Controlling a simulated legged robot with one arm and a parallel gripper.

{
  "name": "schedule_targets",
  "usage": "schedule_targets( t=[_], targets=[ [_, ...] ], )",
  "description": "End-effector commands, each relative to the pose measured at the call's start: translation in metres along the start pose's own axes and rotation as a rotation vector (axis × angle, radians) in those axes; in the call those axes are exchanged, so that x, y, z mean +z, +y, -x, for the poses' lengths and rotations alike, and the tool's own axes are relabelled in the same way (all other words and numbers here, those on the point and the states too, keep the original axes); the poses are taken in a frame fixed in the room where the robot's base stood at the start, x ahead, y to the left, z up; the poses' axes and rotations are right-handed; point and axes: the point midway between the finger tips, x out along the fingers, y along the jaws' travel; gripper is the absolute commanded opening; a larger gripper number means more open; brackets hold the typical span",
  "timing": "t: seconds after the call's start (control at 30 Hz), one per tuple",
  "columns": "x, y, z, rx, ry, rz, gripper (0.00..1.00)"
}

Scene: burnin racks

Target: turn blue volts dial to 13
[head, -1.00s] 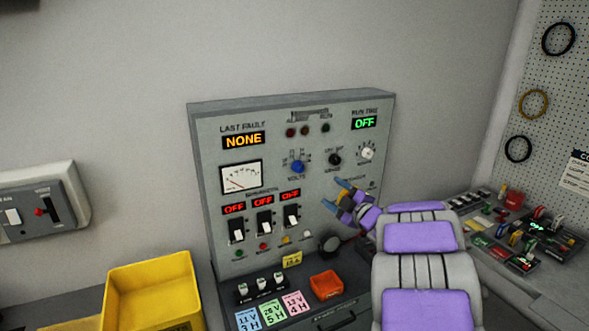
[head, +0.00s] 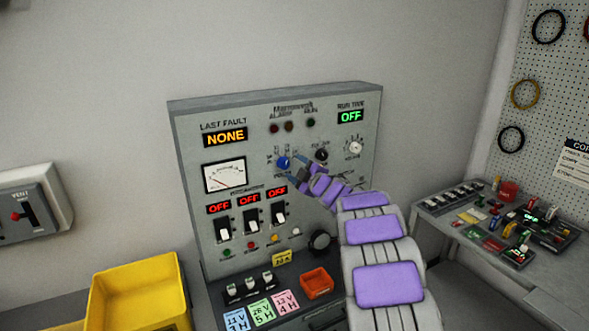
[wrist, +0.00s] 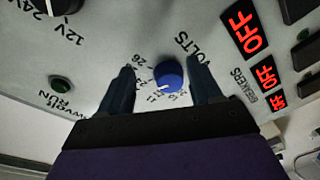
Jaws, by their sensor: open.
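The blue volts dial (head: 284,162) is a round knob on the upper middle of the grey panel, with a ring of printed numbers around it. In the wrist view the blue dial (wrist: 168,75) shows between my two fingers, with a white pointer mark on its lower left edge. My gripper (head: 297,172) is open just in front of the dial and to its lower right. In the wrist view my gripper (wrist: 163,88) has one finger on each side of the dial, with gaps visible. The small numbers are partly hidden and too small to read surely.
The grey panel (head: 330,100) carries a black dial (head: 321,156) and a white dial (head: 355,147) right of the blue one. A meter (head: 224,176) and several switches sit left and below. A yellow bin (head: 135,300) stands at lower left, an orange tray (head: 316,283) below.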

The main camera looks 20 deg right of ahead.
Motion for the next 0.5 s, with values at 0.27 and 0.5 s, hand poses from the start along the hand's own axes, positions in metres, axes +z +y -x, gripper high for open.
schedule_targets(
  t=[0.27, 0.5],
  targets=[
    [-0.012, -0.005, -0.014, -0.002, 0.001, 0.009, 0.64],
    [0.000, 0.002, -0.013, 0.002, 0.003, -0.001, 0.64]
  ],
)
